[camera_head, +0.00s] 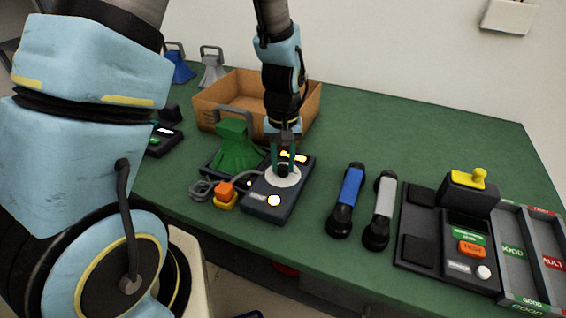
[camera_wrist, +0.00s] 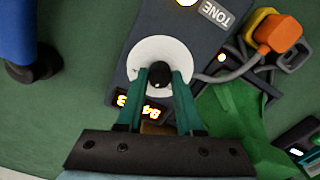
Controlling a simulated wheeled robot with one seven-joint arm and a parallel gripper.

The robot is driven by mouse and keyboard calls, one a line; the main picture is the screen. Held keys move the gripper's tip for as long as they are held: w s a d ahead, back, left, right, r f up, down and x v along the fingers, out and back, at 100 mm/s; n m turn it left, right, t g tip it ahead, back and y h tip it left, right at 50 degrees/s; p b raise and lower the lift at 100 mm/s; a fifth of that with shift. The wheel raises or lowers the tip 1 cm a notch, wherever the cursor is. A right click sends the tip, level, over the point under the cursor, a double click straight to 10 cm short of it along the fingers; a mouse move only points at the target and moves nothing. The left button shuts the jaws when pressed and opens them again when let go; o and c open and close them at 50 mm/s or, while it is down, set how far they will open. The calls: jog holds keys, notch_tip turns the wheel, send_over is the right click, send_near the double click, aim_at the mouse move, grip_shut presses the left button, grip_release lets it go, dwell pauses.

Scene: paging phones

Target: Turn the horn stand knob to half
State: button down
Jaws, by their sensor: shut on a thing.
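My gripper (camera_head: 284,166) points down over the dark box (camera_head: 259,197) labelled TONE. Its two green fingers (camera_wrist: 163,82) are shut on a round black knob (camera_wrist: 160,73) at the middle of a white dial (camera_wrist: 143,54). The knob's pointing direction cannot be told. A lit yellow display (camera_wrist: 138,107) sits beside the dial, partly hidden by the fingers, so its reading is unclear. A round white light (camera_head: 274,201) glows at the box's front. A green horn (camera_head: 233,145) stands on a dark base just left of the box; it also shows in the wrist view (camera_wrist: 234,120).
An orange plug (camera_head: 225,190) on a grey cable sits in a yellow holder. A cardboard box (camera_head: 236,89) is behind. Blue (camera_head: 351,187) and grey (camera_head: 385,194) handsets, a test unit (camera_head: 467,250) and sorting trays (camera_head: 513,247) lie to the right. Green table (camera_head: 400,135) is bare behind the handsets.

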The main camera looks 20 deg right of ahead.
aim_at(283, 167)
jog(key=shift+m, duration=0.5)
jog(key=c, duration=0.6)
grip_release()
jog(key=shift+o, duration=0.2)
notch_tip(283, 167, up, 11)
jog(key=b, duration=0.1)
jog(key=shift+b, duration=0.3)
jog(key=shift+f, duration=0.1)
jog(key=w+a+n+t, duration=0.1)
jog(key=a+n, duration=0.2)
jog(key=a, duration=2.2)
jog(key=shift+a+n+t, duration=0.2)
jog(key=shift+n+t, duration=0.1)
jog(key=shift+n, duration=0.1)
jog(key=shift+w, duration=0.1)
